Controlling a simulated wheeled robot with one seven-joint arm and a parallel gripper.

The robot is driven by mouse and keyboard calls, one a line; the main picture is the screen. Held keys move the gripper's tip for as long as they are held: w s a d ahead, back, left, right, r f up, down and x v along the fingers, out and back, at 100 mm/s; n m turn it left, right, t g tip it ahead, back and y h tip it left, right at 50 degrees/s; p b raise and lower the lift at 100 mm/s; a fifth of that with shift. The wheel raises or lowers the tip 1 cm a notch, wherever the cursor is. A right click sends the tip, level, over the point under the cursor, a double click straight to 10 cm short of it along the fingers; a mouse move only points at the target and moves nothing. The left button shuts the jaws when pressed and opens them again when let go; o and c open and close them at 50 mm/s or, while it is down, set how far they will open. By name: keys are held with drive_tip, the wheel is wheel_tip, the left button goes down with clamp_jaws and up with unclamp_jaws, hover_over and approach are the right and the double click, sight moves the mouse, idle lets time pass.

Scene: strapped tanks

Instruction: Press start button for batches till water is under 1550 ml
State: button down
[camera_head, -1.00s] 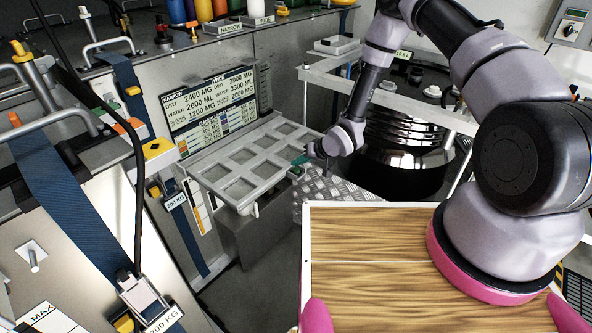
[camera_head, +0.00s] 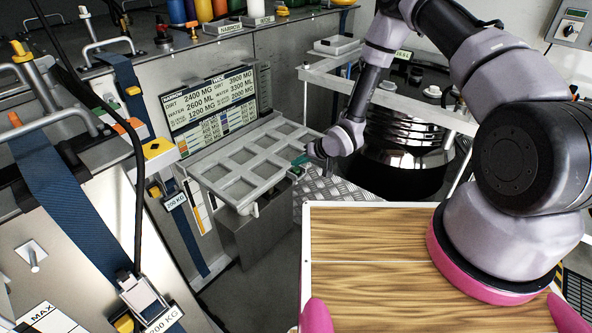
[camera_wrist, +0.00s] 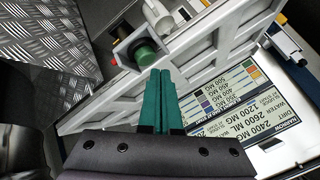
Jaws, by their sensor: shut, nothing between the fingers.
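My gripper (camera_wrist: 160,74) is shut and empty, its two teal fingers side by side. In the wrist view the fingertips are right at a round green button (camera_wrist: 146,54) in a dark housing on the tray frame's edge. I cannot tell if they touch it. In the head view my gripper (camera_head: 300,161) is at the near right corner of the grey compartment tray (camera_head: 213,178), and the button is hidden. A panel (camera_head: 212,105) behind the tray reads dirt 2400 MG and water 2600 ML for narrow, and 3900 MG and 3300 ML for wide.
A small red part (camera_wrist: 114,61) sits beside the green button. Treaded metal plate (camera_head: 325,188) lies below the gripper. A dark ribbed drum (camera_head: 405,150) stands behind my arm. Strapped tanks with blue straps (camera_head: 75,200) fill the left side.

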sight(299, 171)
drive_tip(key=shift+f, duration=0.15)
drive_tip(key=shift+f, duration=0.25)
drive_tip(key=shift+f, duration=0.5)
idle(0.6)
drive_tip(key=shift+r, duration=0.95)
drive_tip(key=shift+r, duration=2.5)
